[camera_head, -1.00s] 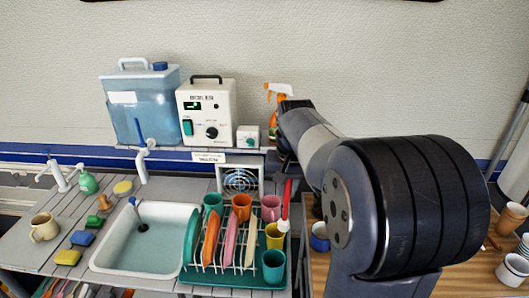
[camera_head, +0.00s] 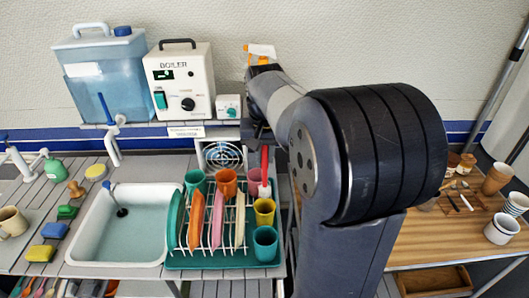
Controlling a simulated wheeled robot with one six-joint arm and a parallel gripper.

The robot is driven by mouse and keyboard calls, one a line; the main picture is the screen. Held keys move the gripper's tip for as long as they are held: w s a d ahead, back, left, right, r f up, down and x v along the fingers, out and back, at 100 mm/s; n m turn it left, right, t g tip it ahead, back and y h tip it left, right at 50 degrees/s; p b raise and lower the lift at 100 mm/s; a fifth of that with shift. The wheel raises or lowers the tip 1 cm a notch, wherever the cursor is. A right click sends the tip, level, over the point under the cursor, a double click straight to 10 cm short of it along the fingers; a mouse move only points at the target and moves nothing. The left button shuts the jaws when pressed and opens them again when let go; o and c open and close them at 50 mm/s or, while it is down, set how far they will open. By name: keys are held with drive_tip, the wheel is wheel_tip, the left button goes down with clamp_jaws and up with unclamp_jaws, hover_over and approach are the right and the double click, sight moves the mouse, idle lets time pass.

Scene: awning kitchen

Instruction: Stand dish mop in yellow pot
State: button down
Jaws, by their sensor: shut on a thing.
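The dish mop (camera_head: 265,162) has a red handle and a pale lower end. It is upright at the right side of the dish rack. The yellow pot (camera_head: 264,212) stands in the rack's right column, directly below the mop in the picture. The mop's pale end overlaps the pot's rim; I cannot tell whether it is inside, above or behind it. My gripper (camera_head: 257,138) is at the top of the red handle, pointing down and shut on the mop. Its fingers are small, dark and partly hidden by my arm.
The green rack (camera_head: 215,259) holds plates and cups, with a teal cup (camera_head: 265,245) in front of the yellow pot. The sink (camera_head: 120,225) is left. A boiler (camera_head: 180,80) and water tank (camera_head: 105,75) stand behind. A wooden table (camera_head: 440,235) with cups is at right.

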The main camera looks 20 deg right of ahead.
sight(265, 185)
drive_tip(key=shift+f+b, duration=3.1)
drive_tip(key=shift+f, duration=1.65)
drive_tip(key=c, duration=1.3)
unclamp_jaws()
drive_tip(key=r, duration=0.3)
drive_tip(key=s+r, duration=0.1)
drive_tip(key=r, duration=0.6)
drive_tip(key=shift+s+a+r, duration=0.25)
drive_tip(key=shift+a+r, duration=0.05)
drive_tip(key=shift+r, duration=0.05)
drive_tip(key=shift+f, duration=0.15)
